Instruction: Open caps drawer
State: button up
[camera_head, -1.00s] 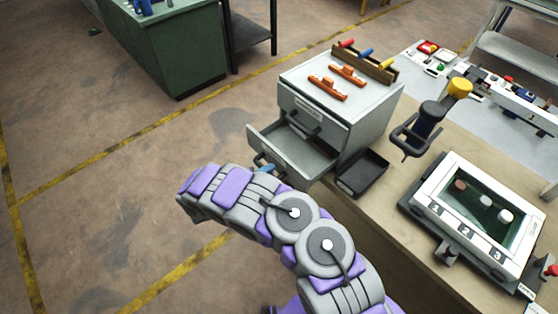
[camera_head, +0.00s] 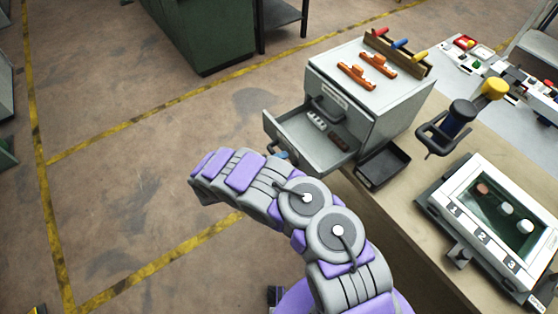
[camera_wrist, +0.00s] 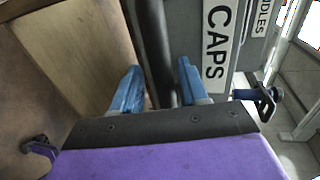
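The grey cabinet (camera_head: 385,110) stands on the bench with its lower drawer (camera_head: 290,125) pulled out. Inside the drawer lie a whitish part (camera_head: 316,120) and a dark brownish part (camera_head: 339,139). In the wrist view the drawer front carries a CAPS label (camera_wrist: 217,45), with a dark bar handle (camera_wrist: 150,40) beside it. My gripper (camera_wrist: 160,75) has its blue fingers on either side of this handle, close against it, and appears shut on it. In the head view my arm hides most of the gripper and the handle.
Orange parts (camera_head: 357,76) and a wooden rack (camera_head: 400,50) are on the cabinet top. A black tray (camera_head: 383,165) and a numbered box (camera_head: 495,215) stand to its right. Open floor (camera_head: 130,180) lies to the left.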

jog(key=shift+r, duration=0.15)
jog(key=shift+s+a, duration=0.1)
jog(key=shift+a, duration=0.15)
jog(key=p+v, duration=0.1)
jog(key=v, duration=1.6)
jog(key=shift+p, duration=0.3)
